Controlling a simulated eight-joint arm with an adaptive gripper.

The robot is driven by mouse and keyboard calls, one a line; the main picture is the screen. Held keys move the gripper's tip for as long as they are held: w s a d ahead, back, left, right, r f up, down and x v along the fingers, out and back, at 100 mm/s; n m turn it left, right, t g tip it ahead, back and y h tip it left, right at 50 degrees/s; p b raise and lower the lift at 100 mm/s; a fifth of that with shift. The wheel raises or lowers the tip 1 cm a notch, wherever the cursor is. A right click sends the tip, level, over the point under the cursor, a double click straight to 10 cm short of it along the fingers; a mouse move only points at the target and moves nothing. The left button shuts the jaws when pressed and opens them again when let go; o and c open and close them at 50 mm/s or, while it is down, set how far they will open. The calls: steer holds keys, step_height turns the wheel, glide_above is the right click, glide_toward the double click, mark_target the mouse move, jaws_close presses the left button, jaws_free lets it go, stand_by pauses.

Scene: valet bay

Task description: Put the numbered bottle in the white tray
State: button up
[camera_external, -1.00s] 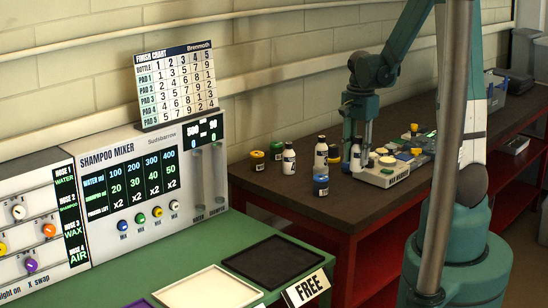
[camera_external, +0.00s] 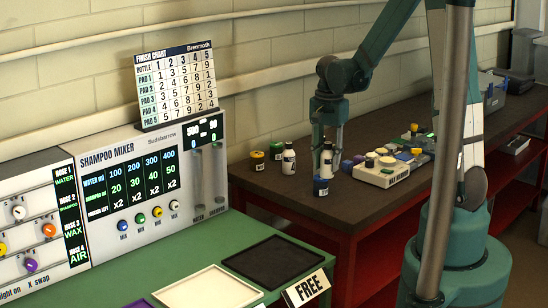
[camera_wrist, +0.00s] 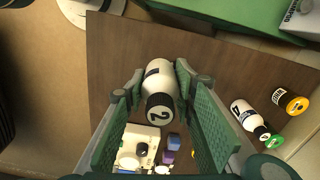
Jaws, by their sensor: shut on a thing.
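My gripper (camera_external: 327,150) is above the brown table and shut on a white bottle with a black cap (camera_wrist: 159,100). The cap bears the number 2 and sits between the green finger pads in the wrist view. How far the bottle is off the table is hard to tell. Another white bottle (camera_external: 289,160) stands to the left; a bottle marked 4 (camera_wrist: 246,116) shows at the right of the wrist view. The white tray (camera_external: 208,289) sits empty on the green counter at the front left.
A yellow-lidded jar (camera_external: 257,160) is at the left. A white device (camera_external: 382,173) with knobs sits to the right.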

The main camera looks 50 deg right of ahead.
steer(key=w+a+f+n+b, duration=0.2)
steer(key=w+a+n, duration=0.2)
steer(key=a, duration=1)
steer(key=w+a+f+n+b, duration=0.1)
steer(key=w+a+f+n, duration=0.2)
steer(key=a, duration=1.1)
steer(key=s+a+f+n+b, duration=0.1)
steer(key=s+a+n, duration=0.2)
steer(key=a, duration=1.2)
steer(key=s+a+f+n+b, duration=0.2)
steer(key=s+a+n, duration=0.1)
steer(key=a, duration=1.1)
steer(key=shift+a+n, duration=0.35)
steer(key=shift+n, duration=0.15)
steer(key=shift+f+b, duration=0.45)
steer(key=shift+f, duration=2.7)
steer(key=shift+f, duration=1.85)
steer(key=shift+f+b, duration=0.15)
steer(key=shift+b, duration=0.15)
